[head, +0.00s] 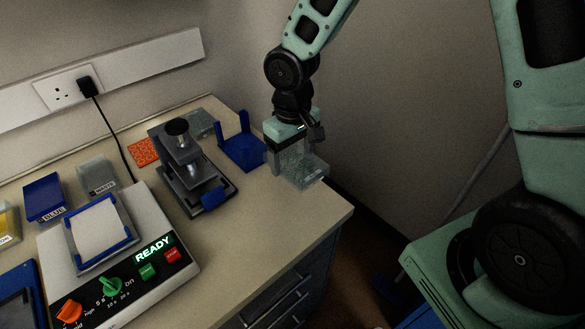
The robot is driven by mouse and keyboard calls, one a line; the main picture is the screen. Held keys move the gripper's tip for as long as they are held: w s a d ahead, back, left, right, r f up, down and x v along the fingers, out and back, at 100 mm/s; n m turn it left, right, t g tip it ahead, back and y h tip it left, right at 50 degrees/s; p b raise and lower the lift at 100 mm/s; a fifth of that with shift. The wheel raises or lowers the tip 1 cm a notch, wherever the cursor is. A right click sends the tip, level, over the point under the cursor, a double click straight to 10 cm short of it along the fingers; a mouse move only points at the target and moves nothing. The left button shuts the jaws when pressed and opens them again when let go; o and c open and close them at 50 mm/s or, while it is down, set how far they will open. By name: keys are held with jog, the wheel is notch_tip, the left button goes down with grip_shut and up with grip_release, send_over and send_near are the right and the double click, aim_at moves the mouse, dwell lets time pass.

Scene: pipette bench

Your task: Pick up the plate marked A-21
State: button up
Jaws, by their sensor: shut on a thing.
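My gripper (296,151) points down at the right back of the bench. It is shut on a clear, pale well plate (306,178), with fingers at the plate's sides. The plate is at the bench's right edge; I cannot tell whether it rests on the bench or hangs just above it. No A-21 marking is readable on it at this size. Another pale, clear plate-like item (203,124) lies behind the grey press device, partly hidden.
A blue holder with upright posts (241,153) stands just left of my gripper. Left of it are a grey press device (186,172), an orange rack (144,151) and a white machine reading READY (158,245). Blue (45,197) and grey (98,174) bins stand farther left. The front right bench top is clear.

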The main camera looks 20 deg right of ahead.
jog(key=shift+r, duration=0.35)
jog(key=shift+r, duration=0.1)
jog(key=shift+r+p, duration=1.35)
jog(key=shift+r, duration=0.1)
